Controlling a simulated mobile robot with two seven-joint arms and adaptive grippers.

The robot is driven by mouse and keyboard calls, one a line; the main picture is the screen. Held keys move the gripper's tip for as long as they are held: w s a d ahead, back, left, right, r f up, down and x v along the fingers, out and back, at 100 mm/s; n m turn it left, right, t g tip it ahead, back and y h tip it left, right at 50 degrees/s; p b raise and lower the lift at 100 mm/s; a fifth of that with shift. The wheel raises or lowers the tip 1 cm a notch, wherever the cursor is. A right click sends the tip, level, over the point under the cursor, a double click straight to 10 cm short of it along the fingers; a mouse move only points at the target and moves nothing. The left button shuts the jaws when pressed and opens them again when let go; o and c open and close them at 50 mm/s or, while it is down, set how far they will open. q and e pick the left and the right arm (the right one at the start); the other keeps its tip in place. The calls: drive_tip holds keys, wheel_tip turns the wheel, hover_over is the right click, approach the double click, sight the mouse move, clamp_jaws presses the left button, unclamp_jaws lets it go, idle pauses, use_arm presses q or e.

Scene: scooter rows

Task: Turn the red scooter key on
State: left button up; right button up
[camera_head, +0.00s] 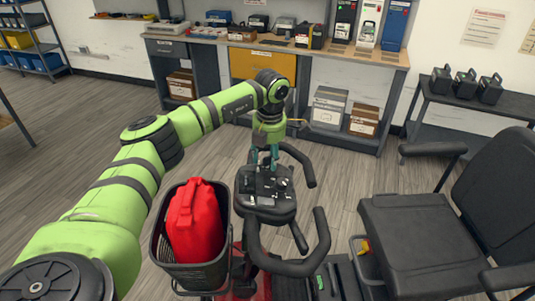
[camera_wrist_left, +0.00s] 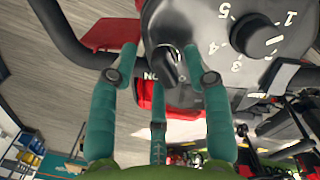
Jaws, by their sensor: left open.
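The red scooter's dark console (camera_head: 266,207) stands in the lower middle of the head view, between black handlebars. In the left wrist view, the console (camera_wrist_left: 195,22) carries a black numbered dial (camera_wrist_left: 262,38) and a small dark key or switch (camera_wrist_left: 169,66) beside upside-down "ON" lettering. My left gripper (camera_head: 264,160) points down at the console. In the left wrist view, the teal fingers of my left gripper (camera_wrist_left: 160,58) are spread on either side of the key, apparently apart from it. The key cannot be made out in the head view. My right gripper is not in view.
A black scooter seat (camera_head: 415,245) is at right. A workbench (camera_head: 300,48) with boxes stands behind. Grey floor is clear between.

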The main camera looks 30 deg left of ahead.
use_arm(q)
drive_tip(key=shift+f, duration=0.1)
clamp_jaws()
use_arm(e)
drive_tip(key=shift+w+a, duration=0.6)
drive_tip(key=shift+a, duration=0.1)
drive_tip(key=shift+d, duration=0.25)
use_arm(q)
drive_tip(key=m, duration=0.4)
drive_tip(key=shift+w+m+h, duration=0.15)
drive_tip(key=shift+m+h, duration=0.15)
drive_tip(key=shift+m, duration=0.1)
drive_tip(key=m, duration=0.4)
drive_tip(key=shift+w+d+g, duration=0.1)
drive_tip(key=shift+d+g, duration=0.05)
drive_tip(key=shift+g, duration=0.25)
drive_tip(key=shift+m, duration=1.4)
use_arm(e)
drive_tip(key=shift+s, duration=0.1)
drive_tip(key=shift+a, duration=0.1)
use_arm(q)
unclamp_jaws()
